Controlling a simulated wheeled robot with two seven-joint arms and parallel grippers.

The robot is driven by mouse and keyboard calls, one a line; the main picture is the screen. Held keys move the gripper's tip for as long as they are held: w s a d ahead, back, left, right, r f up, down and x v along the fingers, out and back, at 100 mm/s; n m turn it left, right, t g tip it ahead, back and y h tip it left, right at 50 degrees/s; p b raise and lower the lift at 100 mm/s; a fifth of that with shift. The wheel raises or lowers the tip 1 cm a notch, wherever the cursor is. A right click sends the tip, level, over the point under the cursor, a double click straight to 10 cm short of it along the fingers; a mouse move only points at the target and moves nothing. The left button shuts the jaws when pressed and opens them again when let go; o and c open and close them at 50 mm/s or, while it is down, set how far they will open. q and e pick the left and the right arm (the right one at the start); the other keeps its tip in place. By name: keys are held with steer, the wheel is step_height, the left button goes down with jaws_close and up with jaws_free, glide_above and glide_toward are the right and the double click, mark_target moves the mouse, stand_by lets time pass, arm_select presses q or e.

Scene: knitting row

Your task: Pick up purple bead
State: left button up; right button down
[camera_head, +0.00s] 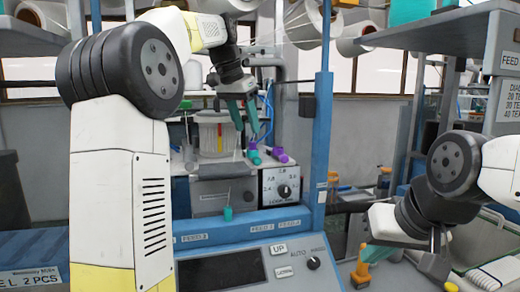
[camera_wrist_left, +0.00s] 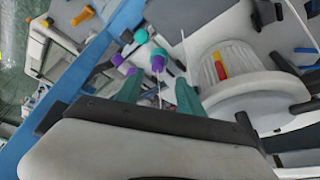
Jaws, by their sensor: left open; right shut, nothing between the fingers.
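A purple bead (camera_head: 280,155) lies on the machine's ledge, right of a teal piece (camera_head: 254,156) with a purple end. I cannot tell which is the same bead in both views. My left gripper (camera_head: 247,127) is open, its teal fingers pointing down just above the ledge; its open fingers also show in the left wrist view (camera_wrist_left: 158,95). My right gripper (camera_head: 377,253) is low at the right, shut, partly hidden.
A blue upright post (camera_head: 322,140) stands right of the ledge. A clear container (camera_head: 214,135) with coloured strips stands left of my left gripper. A teal piece (camera_head: 228,213) hangs lower on the machine's front. An orange piece (camera_head: 362,268) is beside my right gripper.

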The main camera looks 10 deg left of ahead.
mark_target(253, 149)
arm_select(q)
steer(key=x, duration=0.5)
steer(key=shift+s+d+f, duration=0.1)
steer(key=shift+s+d, duration=0.1)
steer(key=shift+d, duration=0.05)
jaws_close()
